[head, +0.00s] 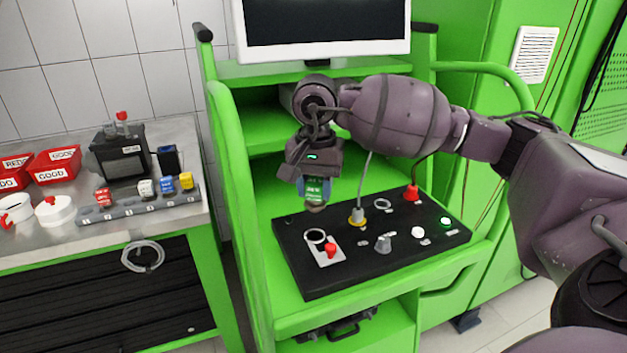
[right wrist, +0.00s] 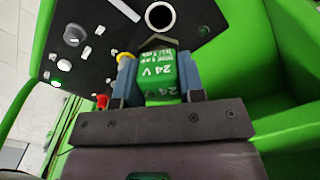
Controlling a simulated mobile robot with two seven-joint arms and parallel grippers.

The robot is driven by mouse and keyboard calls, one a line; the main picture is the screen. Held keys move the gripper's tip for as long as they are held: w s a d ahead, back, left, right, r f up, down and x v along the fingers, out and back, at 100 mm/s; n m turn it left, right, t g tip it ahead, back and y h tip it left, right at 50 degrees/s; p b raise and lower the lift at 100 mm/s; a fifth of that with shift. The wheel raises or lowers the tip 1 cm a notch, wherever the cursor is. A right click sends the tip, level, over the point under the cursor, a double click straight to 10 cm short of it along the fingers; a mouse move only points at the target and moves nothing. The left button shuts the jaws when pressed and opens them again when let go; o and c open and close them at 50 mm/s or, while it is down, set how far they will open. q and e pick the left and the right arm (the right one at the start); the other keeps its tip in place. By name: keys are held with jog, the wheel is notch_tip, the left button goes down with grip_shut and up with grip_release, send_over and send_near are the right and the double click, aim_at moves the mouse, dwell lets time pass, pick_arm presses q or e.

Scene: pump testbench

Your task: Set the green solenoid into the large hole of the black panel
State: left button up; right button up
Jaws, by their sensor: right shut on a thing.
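My right gripper (head: 315,190) is shut on the green solenoid (head: 315,188) and holds it above the back left part of the black panel (head: 345,275). In the right wrist view, the solenoid (right wrist: 160,78) shows "24 V" lettering between the blue-grey fingers (right wrist: 158,85). The solenoid's far end is dark. My left gripper is not in view.
The panel also carries a red knob (head: 331,250), a grey knob (head: 383,243), a yellow-based connector with a cable (head: 357,217), and a red plug (head: 411,193). A steel table (head: 110,220) at left holds red bins (head: 53,166) and a rack of coloured solenoids (head: 140,206).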

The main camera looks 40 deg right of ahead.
aim_at(315, 212)
notch_tip(315, 212, down, 2)
jog(key=shift+f+b, duration=0.2)
jog(key=shift+b, duration=0.1)
jog(key=shift+f, duration=0.65)
jog(key=shift+f+b, duration=0.9)
jog(key=shift+f, duration=0.35)
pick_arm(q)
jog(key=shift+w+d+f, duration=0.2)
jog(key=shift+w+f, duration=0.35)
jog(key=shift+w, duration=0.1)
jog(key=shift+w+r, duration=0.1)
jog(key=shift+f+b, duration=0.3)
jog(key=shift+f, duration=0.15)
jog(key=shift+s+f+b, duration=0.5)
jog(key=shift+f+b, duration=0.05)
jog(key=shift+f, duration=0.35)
pick_arm(e)
jog(key=shift+f, duration=1.1)
